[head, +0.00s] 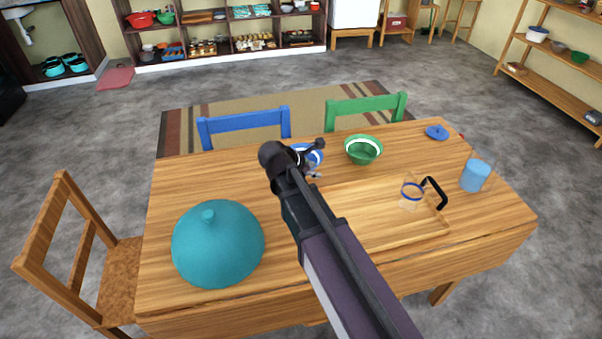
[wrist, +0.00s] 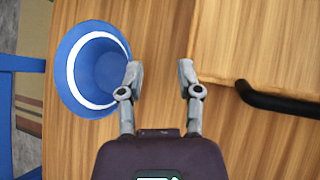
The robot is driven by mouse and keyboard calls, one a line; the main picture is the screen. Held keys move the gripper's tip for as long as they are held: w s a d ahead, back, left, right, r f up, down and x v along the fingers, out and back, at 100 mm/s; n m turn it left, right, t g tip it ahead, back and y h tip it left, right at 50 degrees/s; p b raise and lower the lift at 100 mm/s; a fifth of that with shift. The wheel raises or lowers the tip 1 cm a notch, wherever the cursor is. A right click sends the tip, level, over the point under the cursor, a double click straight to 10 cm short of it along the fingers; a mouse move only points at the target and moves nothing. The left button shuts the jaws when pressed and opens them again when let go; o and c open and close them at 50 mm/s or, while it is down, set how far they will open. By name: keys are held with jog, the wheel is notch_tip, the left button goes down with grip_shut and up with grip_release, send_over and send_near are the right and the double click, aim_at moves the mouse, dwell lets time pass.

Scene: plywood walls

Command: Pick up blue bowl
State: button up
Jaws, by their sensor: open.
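The blue bowl (wrist: 88,66) with a white band stands on the wooden table, at the upper left of the wrist view. In the head view only part of the blue bowl (head: 313,152) shows, mostly hidden behind my arm. My gripper (wrist: 160,72) is open and empty, with its fingers spread over bare table. The left finger is beside the bowl's right rim; I cannot tell whether they touch. My gripper (head: 315,158) also shows at the bowl in the head view.
A green bowl (head: 363,150) stands right of the blue bowl. A teal lid (head: 218,245), a wooden tray (head: 375,231), a glass jug (head: 411,193), a blue cup (head: 475,175) and a small blue lid (head: 437,132) are on the table (head: 170,190). Chairs surround it.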

jog(key=w+a+n+t+b, duration=0.1)
jog(key=a+n+b, duration=0.1)
jog(key=a, duration=0.3)
jog(key=a+n+t+b, duration=0.1)
jog(key=a+n+t, duration=0.1)
jog(key=a+n, duration=0.3)
jog(key=w+a+f+n+t+b, duration=0.1)
jog(key=a+n+t+b, duration=0.1)
jog(key=a+n, duration=0.2)
jog(key=shift+w+a+h+b, duration=0.3)
jog(key=shift+w+a, duration=0.05)
jog(key=shift+a, duration=0.1)
jog(key=shift+a+r+n+t, duration=0.15)
jog(key=shift+a+n+t, duration=0.15)
jog(key=shift+a+n, duration=0.4)
jog(key=shift+b+x, duration=1.55)
jog(key=shift+x, duration=2.6)
jog(key=shift+d, duration=0.15)
jog(key=shift+b+x, duration=0.95)
jog(key=shift+x, duration=1.75)
grip_shut()
